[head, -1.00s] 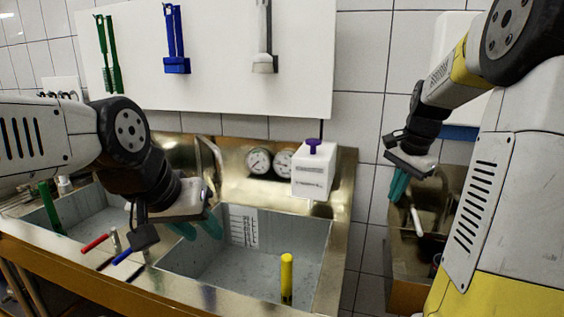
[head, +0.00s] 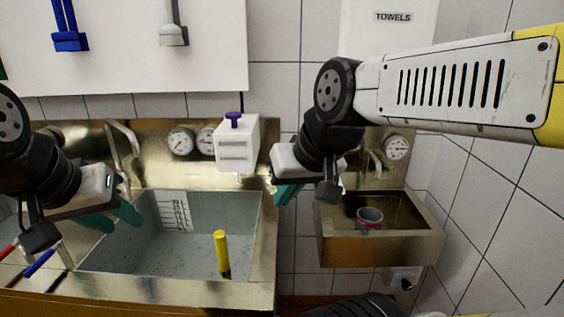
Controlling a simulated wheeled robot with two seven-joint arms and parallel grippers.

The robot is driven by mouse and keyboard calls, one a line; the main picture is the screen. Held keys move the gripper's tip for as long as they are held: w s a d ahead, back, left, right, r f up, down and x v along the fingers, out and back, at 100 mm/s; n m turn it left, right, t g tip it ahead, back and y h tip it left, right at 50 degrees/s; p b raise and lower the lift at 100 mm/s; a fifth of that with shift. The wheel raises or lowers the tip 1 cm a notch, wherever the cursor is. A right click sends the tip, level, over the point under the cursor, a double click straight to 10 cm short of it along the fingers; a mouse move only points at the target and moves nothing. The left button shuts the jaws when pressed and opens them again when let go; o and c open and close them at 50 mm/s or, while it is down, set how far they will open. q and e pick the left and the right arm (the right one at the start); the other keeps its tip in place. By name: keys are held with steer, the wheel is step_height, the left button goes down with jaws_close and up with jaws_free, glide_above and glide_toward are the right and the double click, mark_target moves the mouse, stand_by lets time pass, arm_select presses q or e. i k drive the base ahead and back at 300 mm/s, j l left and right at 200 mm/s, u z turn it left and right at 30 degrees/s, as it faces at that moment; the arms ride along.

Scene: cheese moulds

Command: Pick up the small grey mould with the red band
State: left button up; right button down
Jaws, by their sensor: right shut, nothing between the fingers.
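The small grey mould with the red band (head: 369,224) sits in the small steel basin at the right in the head view. It looks upright, with its round open top showing. My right gripper (head: 284,194), with teal fingers, is up and to the left of the mould, clear of it. Its fingers are shut with nothing between them. My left gripper (head: 112,216) is over the left part of the large sink, far from the mould. Its teal fingers are apart, and I see nothing between them.
The small basin (head: 345,250) has raised walls around the mould. The large sink (head: 225,262) holds a yellow-topped upright object (head: 221,252). A white dispenser (head: 236,148) hangs on the wall behind. Red and blue handles lie at the lower left.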

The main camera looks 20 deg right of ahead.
mark_target(367, 217)
steer(key=z, duration=1.45)
steer(key=i+l+u, duration=0.4)
steer(key=l+u, duration=0.2)
steer(key=i+l+u, duration=0.1)
steer(key=l+u, duration=0.15)
steer(key=l, duration=0.25)
